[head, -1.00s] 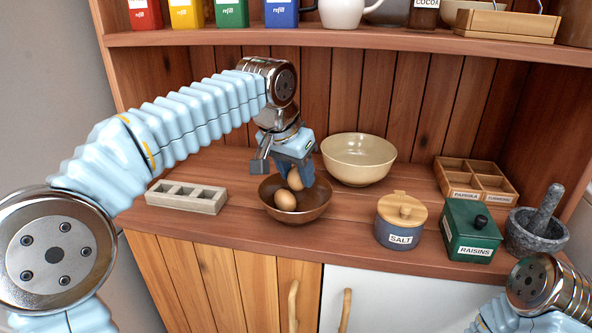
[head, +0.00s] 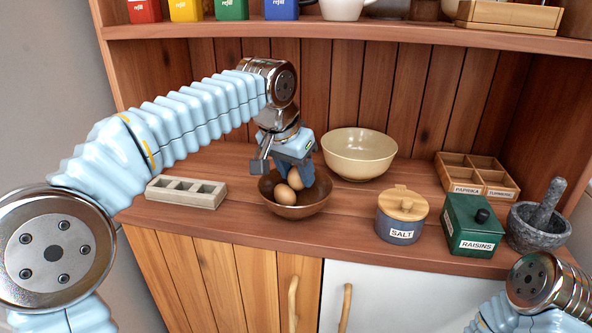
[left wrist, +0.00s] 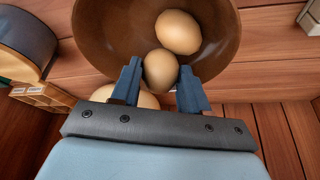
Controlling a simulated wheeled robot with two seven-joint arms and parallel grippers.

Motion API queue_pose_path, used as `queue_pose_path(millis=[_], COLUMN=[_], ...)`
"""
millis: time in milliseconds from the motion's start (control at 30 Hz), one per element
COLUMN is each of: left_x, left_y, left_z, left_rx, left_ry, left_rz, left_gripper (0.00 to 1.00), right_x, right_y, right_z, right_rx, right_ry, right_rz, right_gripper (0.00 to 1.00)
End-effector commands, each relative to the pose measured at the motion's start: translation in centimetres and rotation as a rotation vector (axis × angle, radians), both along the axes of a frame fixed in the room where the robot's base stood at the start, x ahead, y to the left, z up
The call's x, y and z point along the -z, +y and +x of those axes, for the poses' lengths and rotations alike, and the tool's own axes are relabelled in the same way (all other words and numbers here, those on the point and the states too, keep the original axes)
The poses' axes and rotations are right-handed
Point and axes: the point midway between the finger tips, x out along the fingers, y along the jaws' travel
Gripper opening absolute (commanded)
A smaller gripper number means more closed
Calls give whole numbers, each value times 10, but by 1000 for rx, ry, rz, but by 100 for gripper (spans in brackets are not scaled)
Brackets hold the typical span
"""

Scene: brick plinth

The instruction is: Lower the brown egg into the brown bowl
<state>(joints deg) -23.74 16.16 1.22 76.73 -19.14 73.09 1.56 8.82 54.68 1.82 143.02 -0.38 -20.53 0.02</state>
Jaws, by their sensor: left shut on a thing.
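My left gripper (head: 296,178) points down over the brown bowl (head: 312,208). It is shut on a brown egg (head: 296,181), which sits between its two fingertips inside the bowl's rim. In the left wrist view the held egg (left wrist: 160,70) shows between the blue fingers of my left gripper (left wrist: 160,76), over the brown bowl (left wrist: 105,35). A second brown egg (head: 284,195) lies in the bowl; it also shows in the left wrist view (left wrist: 178,32), close to the held egg. I cannot tell whether the held egg touches the bowl. My right gripper is out of view.
A cream bowl (head: 358,150) stands close behind right. The salt jar (head: 401,228) and green raisins box (head: 474,226) stand to the right, with a mortar (head: 538,228) beyond. A grey three-compartment block (head: 187,203) lies left. A shelf (head: 330,36) runs above.

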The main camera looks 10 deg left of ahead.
Motion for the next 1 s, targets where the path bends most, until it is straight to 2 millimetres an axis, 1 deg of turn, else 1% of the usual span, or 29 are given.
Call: queue_pose_path(millis=[33, 200, 233, 467, 567, 667, 900, 1000], left_x=[0, 0, 0, 0, 0, -17, -74, -95], left_y=[0, 0, 0, 0, 0, 2, 11, 14], left_z=[0, 0, 0, 0, 0, -5, -26, -35], left_rx=[0, 0, 0, 0, 0, 0, 0, 0], left_ry=[0, 0, 0, 0, 0, -4, -5, -4], left_rz=[0, 0, 0, 0, 0, -2, -2, -2], left_gripper=[46, 72, 74, 74, 74, 74, 74, 74], right_x=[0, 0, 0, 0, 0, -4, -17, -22], right_y=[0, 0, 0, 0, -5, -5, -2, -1], right_z=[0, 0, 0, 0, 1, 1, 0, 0], right_rx=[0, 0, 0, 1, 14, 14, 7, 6], right_ry=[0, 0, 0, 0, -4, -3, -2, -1], right_rz=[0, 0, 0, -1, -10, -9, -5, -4], right_gripper=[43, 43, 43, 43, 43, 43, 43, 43])
